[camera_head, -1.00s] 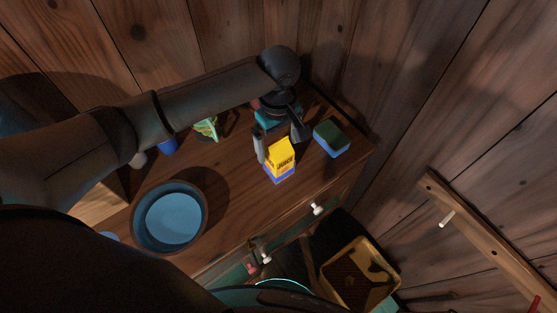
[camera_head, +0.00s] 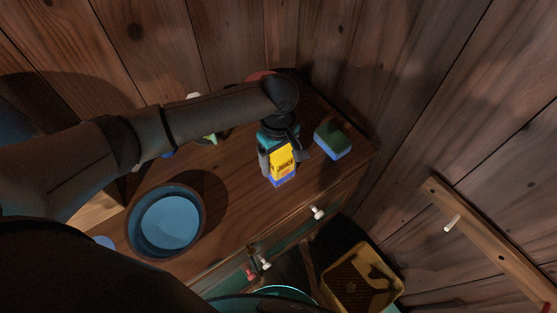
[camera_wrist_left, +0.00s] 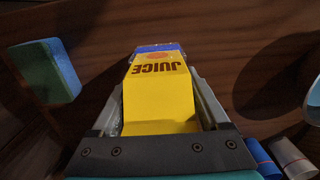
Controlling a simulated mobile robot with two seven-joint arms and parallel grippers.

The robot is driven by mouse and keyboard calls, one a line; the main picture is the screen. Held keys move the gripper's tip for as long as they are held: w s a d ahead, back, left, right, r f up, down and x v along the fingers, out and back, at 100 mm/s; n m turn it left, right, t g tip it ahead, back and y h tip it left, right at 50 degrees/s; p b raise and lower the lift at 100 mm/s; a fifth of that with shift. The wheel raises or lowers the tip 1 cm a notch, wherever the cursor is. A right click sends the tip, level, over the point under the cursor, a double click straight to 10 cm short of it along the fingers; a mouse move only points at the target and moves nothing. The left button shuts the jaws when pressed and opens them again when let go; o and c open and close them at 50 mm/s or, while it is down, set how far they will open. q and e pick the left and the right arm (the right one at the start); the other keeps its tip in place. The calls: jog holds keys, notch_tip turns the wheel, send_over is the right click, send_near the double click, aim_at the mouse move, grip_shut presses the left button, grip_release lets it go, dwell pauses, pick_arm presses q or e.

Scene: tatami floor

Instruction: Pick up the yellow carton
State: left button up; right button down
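The yellow carton (camera_head: 282,160), with a blue base and "JUICE" lettering, stands on the wooden cabinet top (camera_head: 238,190). My left gripper (camera_head: 283,156) has come down over it from above, with one finger on each side. In the left wrist view the carton (camera_wrist_left: 160,95) fills most of the space between the fingers (camera_wrist_left: 163,100). The fingers look open, with a narrow gap at the right; contact at the left finger is hard to tell. My right gripper is not in view.
A green and blue sponge (camera_head: 332,141) lies close to the right of the carton. A blue bowl (camera_head: 166,222) stands at the left front. Small items behind are partly hidden by my arm. A yellow tray (camera_head: 361,281) is below, past the cabinet's front edge.

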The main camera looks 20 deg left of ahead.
pick_arm(q)
jog(key=c, duration=1.2)
jog(key=shift+r, duration=0.15)
